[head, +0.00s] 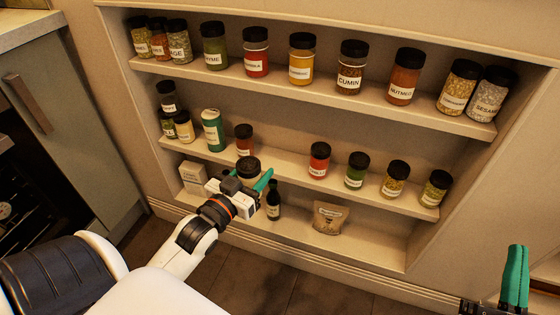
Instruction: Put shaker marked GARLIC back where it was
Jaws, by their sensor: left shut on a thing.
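My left gripper (262,182) is shut on a black-lidded shaker (248,165). Mostly its lid shows, because my gripper hides the body and any label, so I cannot read GARLIC on it. The gripper and shaker are in front of the middle shelf (284,164), by a gap between a small red-brown jar (244,139) and a red jar (319,160). I cannot tell whether the shaker touches the shelf. My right gripper (515,277) is at the lower right, away from the shelves and empty; its finger spacing is unclear.
The top shelf (226,76) holds a row of labelled jars, including CUMIN (351,68) and NUTMEG (404,76). A green canister (212,130) stands on the middle shelf's left. Below are a dark bottle (273,203), a paper bag (329,217) and a pale box (193,177).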

